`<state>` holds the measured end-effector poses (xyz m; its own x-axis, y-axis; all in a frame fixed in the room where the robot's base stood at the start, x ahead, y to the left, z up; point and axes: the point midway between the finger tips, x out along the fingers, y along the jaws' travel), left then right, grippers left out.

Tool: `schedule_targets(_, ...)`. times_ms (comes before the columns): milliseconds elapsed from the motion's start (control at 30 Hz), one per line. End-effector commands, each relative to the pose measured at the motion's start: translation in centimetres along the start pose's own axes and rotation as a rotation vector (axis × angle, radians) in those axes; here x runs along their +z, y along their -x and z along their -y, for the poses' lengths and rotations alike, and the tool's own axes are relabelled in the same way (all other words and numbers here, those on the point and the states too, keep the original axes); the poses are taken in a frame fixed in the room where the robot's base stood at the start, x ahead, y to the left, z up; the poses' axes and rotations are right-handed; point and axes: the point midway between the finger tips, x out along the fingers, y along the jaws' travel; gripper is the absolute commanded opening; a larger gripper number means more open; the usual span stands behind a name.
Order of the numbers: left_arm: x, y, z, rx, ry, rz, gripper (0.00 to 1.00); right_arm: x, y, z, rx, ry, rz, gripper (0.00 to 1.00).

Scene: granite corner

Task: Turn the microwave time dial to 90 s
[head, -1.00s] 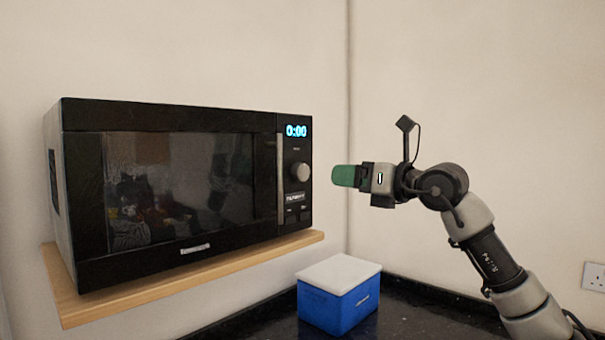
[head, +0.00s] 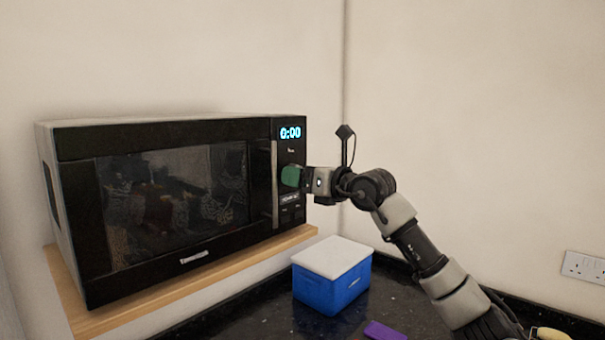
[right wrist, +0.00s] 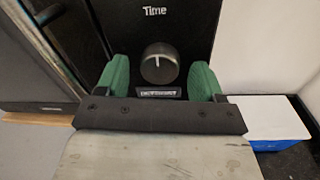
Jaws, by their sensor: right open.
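The black microwave (head: 170,200) stands on a wooden shelf, and its blue display (head: 290,132) reads 0:00. In the right wrist view the round time dial (right wrist: 160,63) sits under the word "Time", with its white mark pointing about straight up. My right gripper (head: 291,176) is at the control panel and hides the dial in the head view. In the right wrist view its green fingers (right wrist: 160,80) are open, one on each side of the dial with gaps between. I cannot tell how far the fingertips are from the panel. My left gripper is not in view.
The wooden shelf (head: 200,277) juts out under the microwave. A purple item (head: 385,331) lies near the front. The microwave's vertical handle (head: 274,185) is left of the dial.

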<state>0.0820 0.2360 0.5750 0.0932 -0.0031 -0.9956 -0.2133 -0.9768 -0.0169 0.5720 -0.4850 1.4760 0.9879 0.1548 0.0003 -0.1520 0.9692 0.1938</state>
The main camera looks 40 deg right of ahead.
Motion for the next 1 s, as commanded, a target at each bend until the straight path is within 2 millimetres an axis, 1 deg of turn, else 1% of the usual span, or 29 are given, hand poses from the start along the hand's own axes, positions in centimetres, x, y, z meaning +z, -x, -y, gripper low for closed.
schedule_targets(67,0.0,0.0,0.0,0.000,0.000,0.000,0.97,0.0,0.0,0.0,0.000,0.000,0.000,0.68)
schedule_targets(100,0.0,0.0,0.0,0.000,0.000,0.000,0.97,0.0,0.0,0.0,0.000,0.000,0.000,0.65)
schedule_targets(267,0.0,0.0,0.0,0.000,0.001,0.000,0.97,0.0,0.0,0.0,0.000,-0.001,0.000,0.40)
schedule_targets(400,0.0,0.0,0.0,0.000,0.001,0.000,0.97,0.0,0.0,0.0,0.000,-0.001,-0.001,0.19)
schedule_targets(567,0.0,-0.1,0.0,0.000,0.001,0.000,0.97,-0.1,0.0,0.0,0.000,-0.007,0.000,0.19)
schedule_targets(767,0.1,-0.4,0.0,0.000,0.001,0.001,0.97,-0.1,0.0,0.0,0.001,-0.060,0.004,0.19)
schedule_targets(1000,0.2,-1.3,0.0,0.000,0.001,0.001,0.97,-0.2,0.0,-0.1,0.004,-0.219,0.016,0.19)
